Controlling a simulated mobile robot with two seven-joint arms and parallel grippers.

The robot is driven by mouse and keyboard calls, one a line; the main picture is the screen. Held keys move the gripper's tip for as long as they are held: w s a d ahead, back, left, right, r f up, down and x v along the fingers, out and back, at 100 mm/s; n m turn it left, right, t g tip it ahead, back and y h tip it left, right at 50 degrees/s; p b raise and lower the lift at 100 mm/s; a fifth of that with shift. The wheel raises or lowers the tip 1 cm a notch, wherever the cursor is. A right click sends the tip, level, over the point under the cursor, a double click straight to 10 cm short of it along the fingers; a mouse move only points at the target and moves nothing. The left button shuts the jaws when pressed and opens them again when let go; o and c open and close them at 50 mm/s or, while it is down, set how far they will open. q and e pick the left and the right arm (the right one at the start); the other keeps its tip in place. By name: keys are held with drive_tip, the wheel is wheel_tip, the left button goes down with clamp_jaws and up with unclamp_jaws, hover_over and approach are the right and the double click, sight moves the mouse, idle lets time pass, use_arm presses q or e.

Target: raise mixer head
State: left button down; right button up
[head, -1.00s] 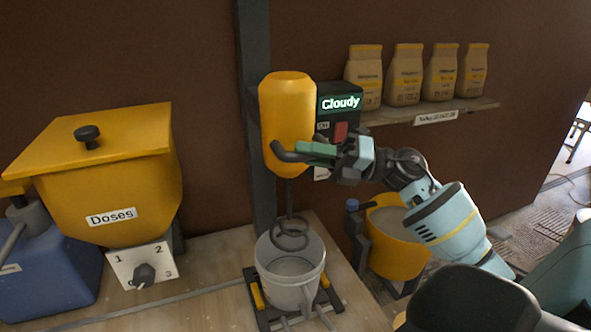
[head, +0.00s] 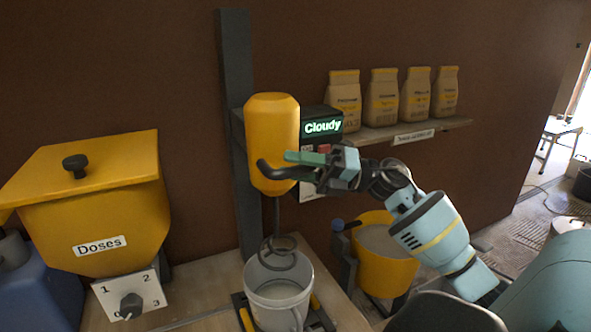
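The yellow mixer head (head: 272,132) hangs on a dark upright post (head: 238,120). Its dark curved handle (head: 275,173) sticks out at the lower front. The wire whisk (head: 277,248) hangs below, its lower end at or just inside the mouth of the white bucket (head: 283,303). My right gripper (head: 312,164) reaches in from the right, with its green fingertips at the handle. It appears shut on the handle, though the far finger is mostly hidden. My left gripper is out of view.
A dark box with a "Cloudy" display (head: 323,127) stands right behind the head; my gripper partly covers its front. A yellow bucket (head: 385,262) stands below my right arm. Bags (head: 381,98) line a shelf. The yellow "Doses" hopper (head: 95,205) stands left.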

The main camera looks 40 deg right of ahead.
sight(315, 172)
drive_tip(key=shift+w+f, duration=0.1)
drive_tip(key=shift+f, duration=0.15)
drive_tip(key=shift+s+d+f, duration=0.2)
drive_tip(key=shift+d+f, duration=0.05)
drive_tip(key=shift+d, duration=0.15)
drive_tip(key=b+v, duration=0.2)
drive_tip(key=v, duration=0.3)
drive_tip(key=shift+s+d, duration=0.25)
drive_tip(key=shift+d, duration=0.05)
drive_tip(key=shift+s+d, duration=0.35)
drive_tip(key=shift+d, duration=0.1)
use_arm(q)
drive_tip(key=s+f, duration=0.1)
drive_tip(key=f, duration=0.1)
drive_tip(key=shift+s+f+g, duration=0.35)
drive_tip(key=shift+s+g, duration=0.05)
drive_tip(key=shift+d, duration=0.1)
